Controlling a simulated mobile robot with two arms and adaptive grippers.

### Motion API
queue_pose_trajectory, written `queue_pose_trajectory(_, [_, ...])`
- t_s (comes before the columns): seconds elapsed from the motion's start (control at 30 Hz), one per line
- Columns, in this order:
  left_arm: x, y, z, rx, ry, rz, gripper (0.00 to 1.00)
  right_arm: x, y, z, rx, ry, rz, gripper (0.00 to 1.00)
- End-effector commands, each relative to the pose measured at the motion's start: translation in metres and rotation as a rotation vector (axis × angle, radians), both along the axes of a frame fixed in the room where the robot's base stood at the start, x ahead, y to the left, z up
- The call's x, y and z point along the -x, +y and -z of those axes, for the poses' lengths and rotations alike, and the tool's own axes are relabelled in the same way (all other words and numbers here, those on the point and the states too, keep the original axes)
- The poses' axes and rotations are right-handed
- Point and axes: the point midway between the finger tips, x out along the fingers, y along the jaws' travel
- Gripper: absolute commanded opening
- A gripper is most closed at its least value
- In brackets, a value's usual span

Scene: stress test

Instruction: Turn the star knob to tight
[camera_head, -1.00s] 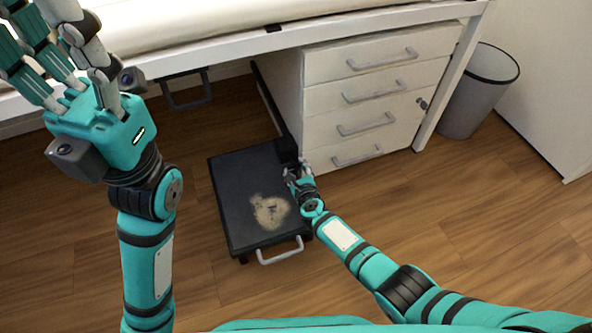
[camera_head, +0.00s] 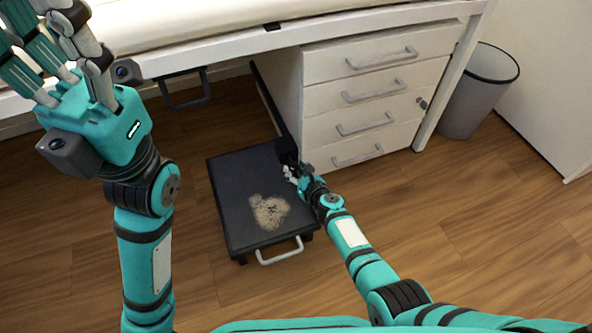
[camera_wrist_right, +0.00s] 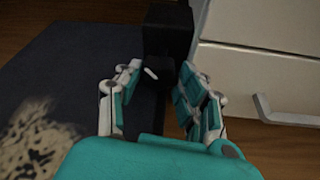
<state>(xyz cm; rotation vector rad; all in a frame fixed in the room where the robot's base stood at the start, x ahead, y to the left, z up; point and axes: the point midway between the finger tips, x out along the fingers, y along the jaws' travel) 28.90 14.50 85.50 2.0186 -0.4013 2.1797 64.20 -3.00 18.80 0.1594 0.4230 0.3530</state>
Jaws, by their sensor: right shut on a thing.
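The star knob (camera_wrist_right: 152,82) shows in the right wrist view as a dark shape with a small white mark, partly hidden between my fingers. It sits at a black block (camera_wrist_right: 168,28) on a post beside a dark platform (camera_head: 228,190). My right gripper (camera_head: 292,174) is at the platform's far right corner; in the right wrist view its fingers (camera_wrist_right: 158,78) lie on both sides of the knob, shut on it. Any tightness marking is too small or hidden to read. My left gripper (camera_head: 48,55) is raised at the upper left with its fingers spread, empty.
A white drawer cabinet (camera_head: 375,115) stands close to the right of the post. A grey bin (camera_head: 478,95) is farther right. A white-framed bed or table (camera_head: 225,50) spans the back. The platform has a pale worn patch (camera_head: 268,211) and a front handle (camera_head: 279,254).

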Motion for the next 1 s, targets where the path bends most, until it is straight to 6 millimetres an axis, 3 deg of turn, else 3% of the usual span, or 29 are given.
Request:
queue_pose_trajectory(0.17, [0.000, 0.000, 0.001, 0.000, 0.002, 0.000, 0.40, 0.001, 0.000, 0.001, 0.001, 0.001, -0.001, 0.06])
queue_pose_trajectory(0.2, [0.000, 0.000, 0.001, 0.000, 0.002, 0.000, 0.40, 0.001, 0.001, 0.001, 0.001, 0.001, -0.001, 0.42])
queue_pose_trajectory(0.37, [0.000, 0.000, 0.001, 0.001, 0.002, 0.000, 0.40, 0.001, 0.000, 0.001, 0.003, 0.001, 0.000, 0.61])
queue_pose_trajectory(0.77, [-0.001, 0.000, 0.003, -0.003, 0.007, -0.002, 0.40, 0.002, -0.002, 0.000, 0.007, -0.001, -0.001, 0.61])
queue_pose_trajectory(1.0, [-0.001, 0.000, 0.002, -0.002, 0.006, -0.001, 0.40, 0.015, -0.005, -0.002, 0.005, 0.000, -0.004, 0.61])
